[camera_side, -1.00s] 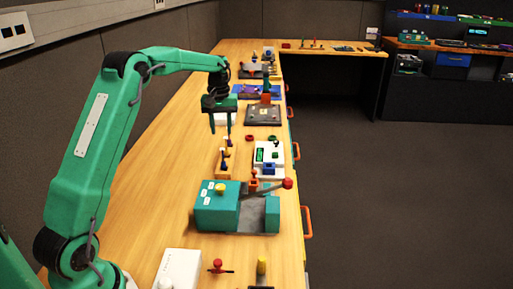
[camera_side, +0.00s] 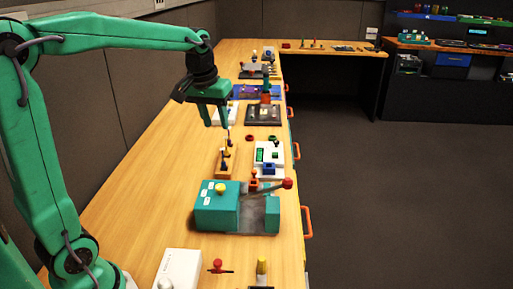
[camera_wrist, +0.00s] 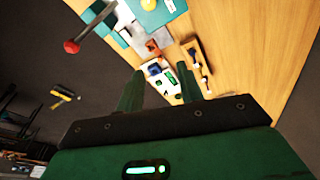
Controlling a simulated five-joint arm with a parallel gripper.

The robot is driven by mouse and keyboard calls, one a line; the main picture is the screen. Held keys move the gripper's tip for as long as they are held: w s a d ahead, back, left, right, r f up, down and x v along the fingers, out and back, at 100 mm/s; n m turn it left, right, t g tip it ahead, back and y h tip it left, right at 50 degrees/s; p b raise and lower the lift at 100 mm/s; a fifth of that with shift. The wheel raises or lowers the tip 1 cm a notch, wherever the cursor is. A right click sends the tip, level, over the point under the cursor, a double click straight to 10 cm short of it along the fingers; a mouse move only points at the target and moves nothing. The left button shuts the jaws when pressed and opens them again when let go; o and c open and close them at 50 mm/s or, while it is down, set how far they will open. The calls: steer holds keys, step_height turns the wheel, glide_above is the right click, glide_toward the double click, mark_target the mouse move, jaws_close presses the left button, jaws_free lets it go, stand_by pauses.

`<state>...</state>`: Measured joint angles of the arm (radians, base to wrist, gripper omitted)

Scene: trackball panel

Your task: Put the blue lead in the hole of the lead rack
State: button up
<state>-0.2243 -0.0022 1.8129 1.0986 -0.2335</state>
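My gripper (camera_side: 216,123) is open and empty, raised above the bench. Small dark, bluish and yellow pieces stand in this rack, too small to tell which is the blue lead. In the wrist view my two fingers (camera_wrist: 160,90) are spread apart with nothing between them.
Right of the rack is a white panel (camera_side: 262,150) with green and blue parts. In front is a teal box (camera_side: 215,205) with a red-knobbed lever (camera_side: 287,183). A dark plate (camera_side: 263,115) lies farther back. The bench's left side (camera_side: 150,180) is clear.

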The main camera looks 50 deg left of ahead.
steer(key=s+d+f+m+t, duration=0.1)
steer(key=s+d, duration=0.3)
steer(key=s, duration=0.5)
steer(key=s+d+f+m+t, duration=0.2)
steer(key=s+d+m, duration=0.2)
steer(key=s, duration=0.4)
steer(key=shift+s+d+f+h, duration=0.15)
steer(key=shift+s+d+h, duration=0.2)
steer(key=shift+d, duration=0.25)
